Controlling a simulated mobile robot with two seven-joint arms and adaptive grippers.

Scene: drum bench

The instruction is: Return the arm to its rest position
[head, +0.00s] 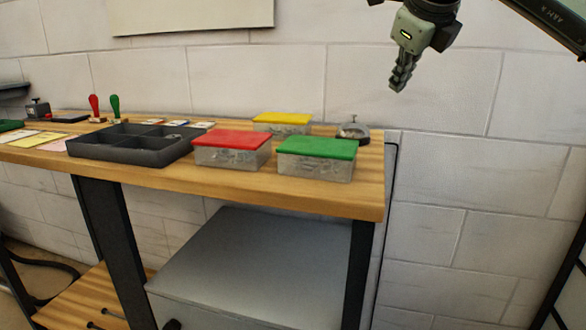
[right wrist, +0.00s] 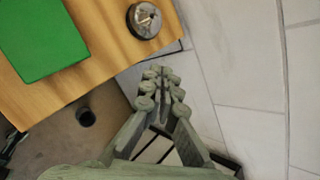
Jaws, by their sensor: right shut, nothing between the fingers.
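My right gripper (head: 399,82) hangs in the upper right of the head view, in front of the white block wall and to the right of the bench. Its fingers are shut and empty, pointing down. In the right wrist view the shut fingers (right wrist: 163,75) lie past the bench edge, apart from everything. My right arm comes in from the top right of the head view. My left gripper is in neither view.
The wooden bench (head: 372,185) carries clear boxes with red (head: 232,138), green (head: 318,147) and yellow (head: 282,118) lids. A dark divided tray (head: 120,157), two stamps (head: 115,104) and a round metal-topped dish (head: 353,130) also stand there. Right of the bench is clear.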

